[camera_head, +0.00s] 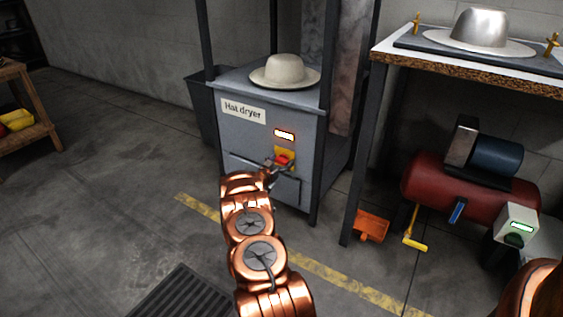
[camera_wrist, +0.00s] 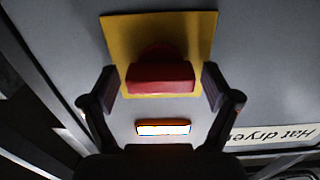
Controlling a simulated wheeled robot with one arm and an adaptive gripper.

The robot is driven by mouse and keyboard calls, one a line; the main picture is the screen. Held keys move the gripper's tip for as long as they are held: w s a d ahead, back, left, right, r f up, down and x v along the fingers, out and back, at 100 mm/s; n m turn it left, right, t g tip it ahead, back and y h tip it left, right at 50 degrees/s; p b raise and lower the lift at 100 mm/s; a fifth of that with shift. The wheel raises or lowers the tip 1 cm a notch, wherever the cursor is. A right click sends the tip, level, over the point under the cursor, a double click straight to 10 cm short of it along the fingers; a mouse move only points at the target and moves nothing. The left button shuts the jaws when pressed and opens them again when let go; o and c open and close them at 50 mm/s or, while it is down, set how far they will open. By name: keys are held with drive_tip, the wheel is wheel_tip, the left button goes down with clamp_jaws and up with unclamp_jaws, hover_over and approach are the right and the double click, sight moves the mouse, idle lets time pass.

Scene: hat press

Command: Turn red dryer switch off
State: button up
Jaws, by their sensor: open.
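The grey hat dryer (camera_head: 257,137) stands in the middle of the head view, with a white "Hat dryer" label. Its red switch (camera_head: 283,160) sits on a yellow plate (camera_head: 291,152) on the front panel, below a small lit indicator (camera_head: 284,134). In the wrist view the red switch (camera_wrist: 160,78) is centred on its yellow plate (camera_wrist: 188,28), and the lit indicator (camera_wrist: 163,128) shows bright. My gripper (camera_wrist: 160,88) is open, with one finger on each side of the red switch. I cannot tell whether the fingers touch it.
A felt hat (camera_head: 285,71) lies on top of the dryer. To the right stands a bench (camera_head: 470,74) with a metal hat form (camera_head: 482,27). Under it are a red tank (camera_head: 435,185) and an orange pedal (camera_head: 371,225). The floor to the left is mostly clear.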

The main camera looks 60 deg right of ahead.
drive_tip(key=c, duration=1.2)
drive_tip(key=shift+o, duration=0.2)
drive_tip(key=shift+m, duration=0.3)
drive_tip(key=m+p, duration=0.2)
drive_tip(key=shift+m, duration=0.3)
drive_tip(key=m, duration=0.5)
drive_tip(key=shift+s+f, duration=0.15)
drive_tip(key=m+b, duration=0.1)
drive_tip(key=m, duration=0.4)
drive_tip(key=shift+f+m, duration=0.15)
drive_tip(key=shift+m, duration=0.25)
drive_tip(key=shift+m+b, duration=1.05)
drive_tip(key=shift+m, duration=0.95)
